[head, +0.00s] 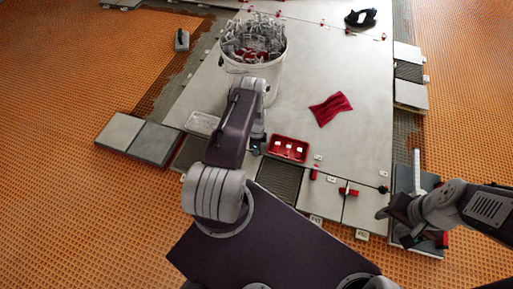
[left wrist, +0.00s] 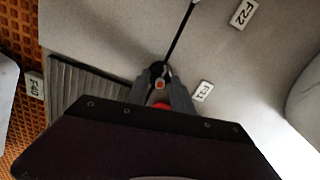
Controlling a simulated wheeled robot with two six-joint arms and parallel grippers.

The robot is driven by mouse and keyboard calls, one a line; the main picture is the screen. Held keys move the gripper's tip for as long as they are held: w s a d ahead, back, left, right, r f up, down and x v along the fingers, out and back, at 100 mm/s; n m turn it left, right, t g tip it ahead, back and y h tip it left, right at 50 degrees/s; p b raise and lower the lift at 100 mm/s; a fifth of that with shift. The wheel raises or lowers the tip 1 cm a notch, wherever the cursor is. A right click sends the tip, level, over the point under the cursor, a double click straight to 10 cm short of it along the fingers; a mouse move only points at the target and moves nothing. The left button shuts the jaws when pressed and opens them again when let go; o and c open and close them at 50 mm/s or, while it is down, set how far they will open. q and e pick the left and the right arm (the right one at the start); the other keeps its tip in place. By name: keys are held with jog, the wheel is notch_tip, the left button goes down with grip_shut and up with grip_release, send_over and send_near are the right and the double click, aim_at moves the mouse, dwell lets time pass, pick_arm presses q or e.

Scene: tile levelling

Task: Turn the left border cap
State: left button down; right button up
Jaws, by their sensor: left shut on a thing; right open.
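My left gripper (left wrist: 160,82) is shut in the left wrist view on a small cap, which sits at the end of a dark tile joint. A red part (left wrist: 161,105) shows between the fingers, and the fingers hide most of the cap. In the head view my left gripper (head: 257,148) is low over the tiles, left of a red tray, and its grip is too small to make out. My right gripper (head: 386,213) is open and empty at the lower right, near a dark tile (head: 405,180). Other red caps (head: 349,191) stand on the front tiles.
A white bucket (head: 270,80) full of clear clips stands behind my left arm. A red tray (head: 288,149) with white pieces is right of the gripper. A red cloth (head: 331,109) lies on the pale tiles. Tags (left wrist: 203,91) lie near the joint. Tiles (head: 122,130) lie at left.

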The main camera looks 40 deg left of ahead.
pick_arm(q)
jog(key=m, duration=0.4)
jog(key=shift+m, duration=1.8)
jog(key=c, duration=1.1)
grip_release()
notch_tip(320, 180, up, 9)
jog(key=p, duration=0.6)
jog(key=shift+r+p, duration=0.1)
jog(key=shift+p, duration=0.2)
